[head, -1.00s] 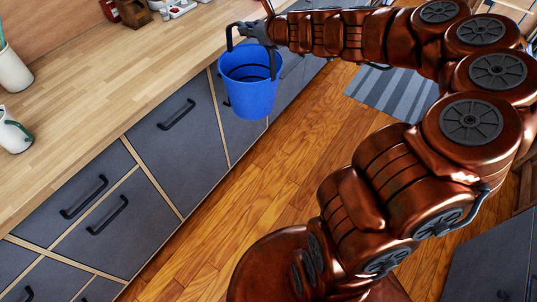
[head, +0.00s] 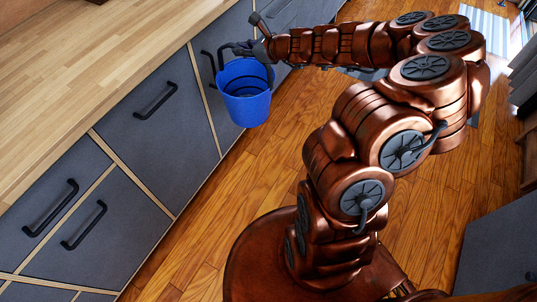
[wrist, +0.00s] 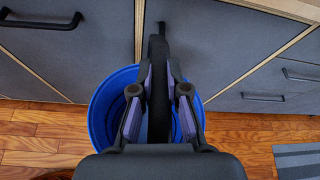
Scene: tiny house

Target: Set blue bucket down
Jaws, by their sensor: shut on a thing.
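The blue bucket (head: 245,98) hangs upright from my gripper (head: 245,47), in front of the grey cabinet fronts and over the wooden floor in the head view. In the wrist view the bucket (wrist: 101,113) is below my gripper (wrist: 159,80), whose fingers are shut on its dark handle. The handle runs between the two fingers. The bucket's inside is mostly hidden by my gripper in the wrist view. I cannot tell how far its base is from the floor.
Grey cabinets (head: 117,138) with dark handles (head: 155,100) stand close beside the bucket, under a wooden counter (head: 90,62). The wooden floor (head: 212,216) is clear below. A striped grey rug (wrist: 297,160) lies at the lower right of the wrist view.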

